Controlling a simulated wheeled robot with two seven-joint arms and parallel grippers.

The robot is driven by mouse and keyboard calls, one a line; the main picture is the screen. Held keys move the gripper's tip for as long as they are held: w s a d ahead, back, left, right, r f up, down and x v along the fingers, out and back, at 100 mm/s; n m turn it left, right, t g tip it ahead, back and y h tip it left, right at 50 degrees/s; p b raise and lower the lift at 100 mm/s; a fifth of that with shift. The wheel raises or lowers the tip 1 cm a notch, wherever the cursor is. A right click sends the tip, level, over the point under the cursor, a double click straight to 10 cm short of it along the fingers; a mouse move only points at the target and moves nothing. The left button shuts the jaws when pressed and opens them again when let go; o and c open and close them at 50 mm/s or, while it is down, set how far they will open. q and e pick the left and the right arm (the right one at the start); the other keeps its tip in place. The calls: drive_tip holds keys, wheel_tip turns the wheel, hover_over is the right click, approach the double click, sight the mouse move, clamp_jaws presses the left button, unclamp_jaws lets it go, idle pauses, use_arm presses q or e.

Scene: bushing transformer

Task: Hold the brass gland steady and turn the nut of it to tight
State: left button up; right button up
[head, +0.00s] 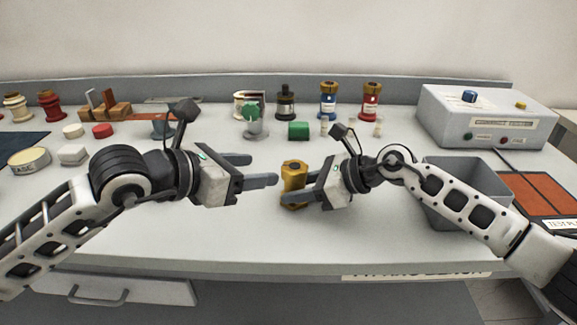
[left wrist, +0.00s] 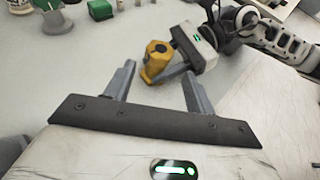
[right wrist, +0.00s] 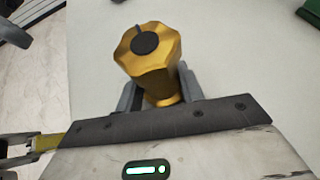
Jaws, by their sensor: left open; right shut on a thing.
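The brass gland (head: 294,187) stands upright near the middle of the bench in the head view. Its faceted nut (right wrist: 150,50) is the wider upper part, with a dark round cap on top. My right gripper (head: 290,196) is shut on the gland's lower body, below the nut, with a finger on each side. The gland also shows in the left wrist view (left wrist: 157,62). My left gripper (head: 262,170) is open and empty, to the left of the gland and apart from it. Its two fingers point toward the gland. The gland's foot is partly hidden by my right gripper.
A grey bin (head: 465,195) stands right of my right gripper. A control box (head: 480,118) is at the back right. A green block (head: 299,131), a green-topped grey part (head: 254,122) and several bushings line the back. The bench front is clear.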

sight(291, 167)
use_arm(q)
drive_tip(key=x, duration=0.9)
drive_tip(key=c, duration=0.7)
